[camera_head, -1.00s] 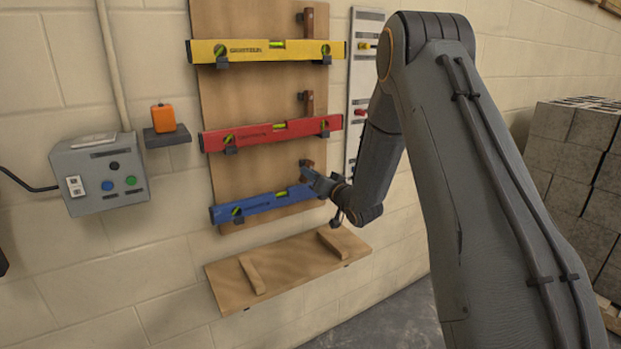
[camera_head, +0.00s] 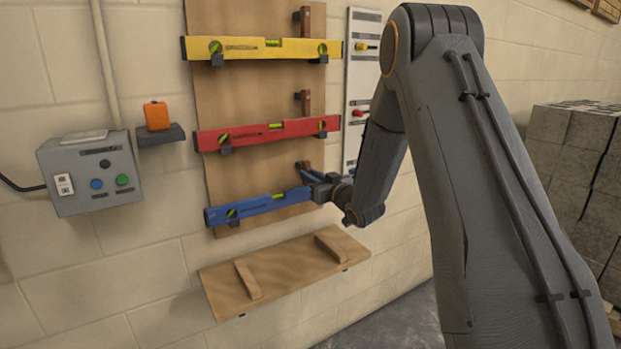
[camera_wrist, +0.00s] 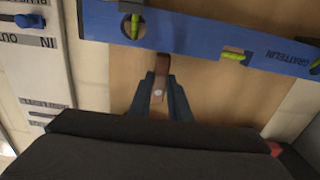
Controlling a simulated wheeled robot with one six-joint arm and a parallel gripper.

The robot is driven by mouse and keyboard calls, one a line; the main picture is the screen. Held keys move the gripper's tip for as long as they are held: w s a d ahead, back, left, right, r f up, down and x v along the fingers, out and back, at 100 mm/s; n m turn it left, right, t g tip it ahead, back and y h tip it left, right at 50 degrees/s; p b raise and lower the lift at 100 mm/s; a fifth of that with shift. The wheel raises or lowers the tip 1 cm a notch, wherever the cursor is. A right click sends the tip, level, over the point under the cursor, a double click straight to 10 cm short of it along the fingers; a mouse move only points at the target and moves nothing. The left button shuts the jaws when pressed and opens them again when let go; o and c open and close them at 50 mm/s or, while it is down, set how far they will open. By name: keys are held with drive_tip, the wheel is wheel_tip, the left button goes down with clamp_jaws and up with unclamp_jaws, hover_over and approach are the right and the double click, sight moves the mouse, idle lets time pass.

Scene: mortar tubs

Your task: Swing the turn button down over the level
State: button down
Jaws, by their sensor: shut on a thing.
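The blue level (camera_head: 258,207) hangs lowest on the wooden board. It also spans the top of the wrist view (camera_wrist: 200,38). Its wooden turn button (camera_head: 303,165) shows just above the level's right part, partly hidden by my gripper. In the wrist view the brown turn button (camera_wrist: 161,78) stands between my two fingers, with one end close to the level's edge. It looks roughly upright, not across the level's face. My gripper (camera_head: 312,177) is shut on the turn button; its fingers also show in the wrist view (camera_wrist: 160,100).
A red level (camera_head: 265,134) and a yellow level (camera_head: 262,48) hang above, each with a turn button. A wooden shelf (camera_head: 285,270) juts out below. A grey control box (camera_head: 90,175) and an orange item (camera_head: 157,115) are left. A white labelled panel (camera_head: 360,75) is right.

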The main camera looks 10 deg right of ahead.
drive_tip(key=c, duration=1.6)
unclamp_jaws()
drive_tip(key=shift+c, duration=0.2)
drive_tip(key=shift+s+d, duration=0.1)
drive_tip(key=v, duration=0.7)
drive_tip(key=shift+s+b, duration=0.3)
drive_tip(key=shift+b, duration=0.15)
